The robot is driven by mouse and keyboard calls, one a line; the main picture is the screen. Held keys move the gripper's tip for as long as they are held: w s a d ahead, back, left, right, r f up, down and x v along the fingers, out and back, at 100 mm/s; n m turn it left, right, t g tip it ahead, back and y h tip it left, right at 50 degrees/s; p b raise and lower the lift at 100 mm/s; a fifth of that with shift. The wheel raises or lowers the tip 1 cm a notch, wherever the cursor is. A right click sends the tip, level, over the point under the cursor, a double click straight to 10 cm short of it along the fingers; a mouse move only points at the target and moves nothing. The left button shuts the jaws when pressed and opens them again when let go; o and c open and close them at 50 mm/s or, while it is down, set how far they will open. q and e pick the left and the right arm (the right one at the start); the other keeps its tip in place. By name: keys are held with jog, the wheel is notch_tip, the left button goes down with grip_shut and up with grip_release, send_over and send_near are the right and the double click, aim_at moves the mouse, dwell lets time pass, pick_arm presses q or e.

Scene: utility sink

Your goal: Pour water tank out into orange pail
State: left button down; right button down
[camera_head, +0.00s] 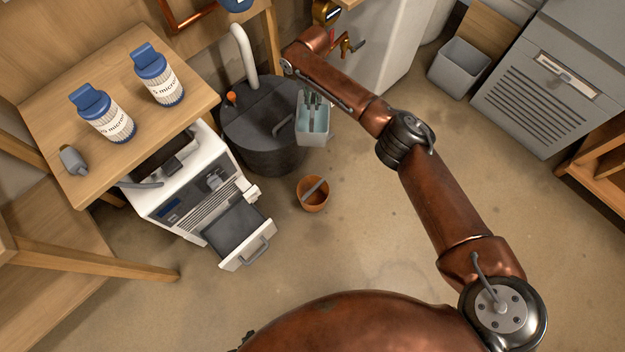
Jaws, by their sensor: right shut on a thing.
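The water tank (312,137) is a pale blue-grey, open-topped box in the upper middle of the head view, over the right edge of a dark round bin. My right gripper (315,104) is at the tank's top and shut on it; its fingers are small and partly hidden. The tank looks about upright. The orange pail (312,205) stands on the floor below the tank in the picture, apart from it, with a grey strip across its mouth. My left gripper is not in view.
The dark lidded bin (240,135) with a pale hose stands left of the tank. A white machine (190,185) has its front drawer (238,238) pulled out near the pail. A table (60,125) holds two blue-capped bottles. Floor right of the pail is clear.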

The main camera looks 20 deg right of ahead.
jog(key=shift+w+d+f+n, duration=0.1)
jog(key=shift+d+f+n, duration=0.15)
jog(key=shift+f, duration=0.35)
jog(key=shift+r, duration=0.1)
